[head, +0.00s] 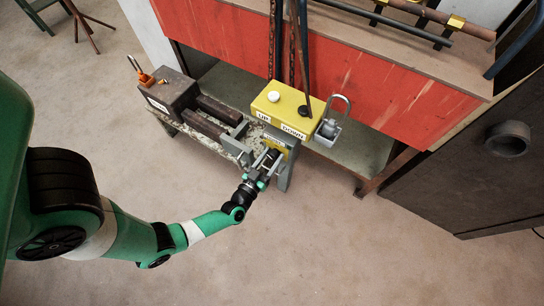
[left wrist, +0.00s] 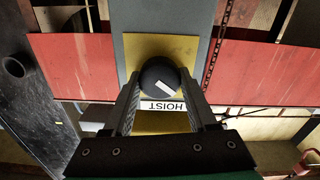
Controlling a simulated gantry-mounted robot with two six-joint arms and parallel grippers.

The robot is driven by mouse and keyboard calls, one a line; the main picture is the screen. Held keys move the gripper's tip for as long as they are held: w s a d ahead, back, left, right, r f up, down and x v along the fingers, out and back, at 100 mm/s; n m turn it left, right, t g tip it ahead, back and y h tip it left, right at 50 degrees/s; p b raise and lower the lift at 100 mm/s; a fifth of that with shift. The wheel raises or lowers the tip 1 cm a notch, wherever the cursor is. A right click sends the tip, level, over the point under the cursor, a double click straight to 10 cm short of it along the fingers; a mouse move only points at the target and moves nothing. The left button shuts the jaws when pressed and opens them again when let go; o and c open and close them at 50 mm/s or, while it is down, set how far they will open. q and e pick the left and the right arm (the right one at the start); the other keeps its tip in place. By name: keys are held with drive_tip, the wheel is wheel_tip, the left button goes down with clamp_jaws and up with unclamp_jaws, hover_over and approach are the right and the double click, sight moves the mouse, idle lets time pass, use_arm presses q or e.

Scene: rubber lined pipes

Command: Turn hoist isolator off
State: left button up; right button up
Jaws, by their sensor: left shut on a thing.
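The hoist isolator is a round black knob (left wrist: 160,78) with a white bar mark, on a yellow plate (left wrist: 148,46) with an upside-down HOIST label (left wrist: 162,106) in the left wrist view. In the head view my left gripper (head: 268,160) reaches the yellow plate (head: 276,142) on the grey post and mostly hides the knob. My right gripper is out of view.
Above the plate is a yellow UP/DOWN box (head: 287,108) with a white and a black button, and a grey caged fitting (head: 333,122) beside it. Chains hang behind. A bench with a dark box (head: 170,93) stands left. A red panel (head: 380,100) backs it. The floor in front is clear.

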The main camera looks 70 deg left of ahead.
use_arm(q)
drive_tip(key=n, duration=0.4)
drive_tip(key=shift+f+b, duration=0.1)
drive_tip(key=shift+b, duration=0.25)
drive_tip(key=shift+s+a+n+b, duration=0.1)
drive_tip(key=shift+n+b, duration=0.2)
drive_tip(key=shift+n, duration=1.4)
drive_tip(key=o, duration=1.4)
drive_tip(key=shift+c, duration=0.2)
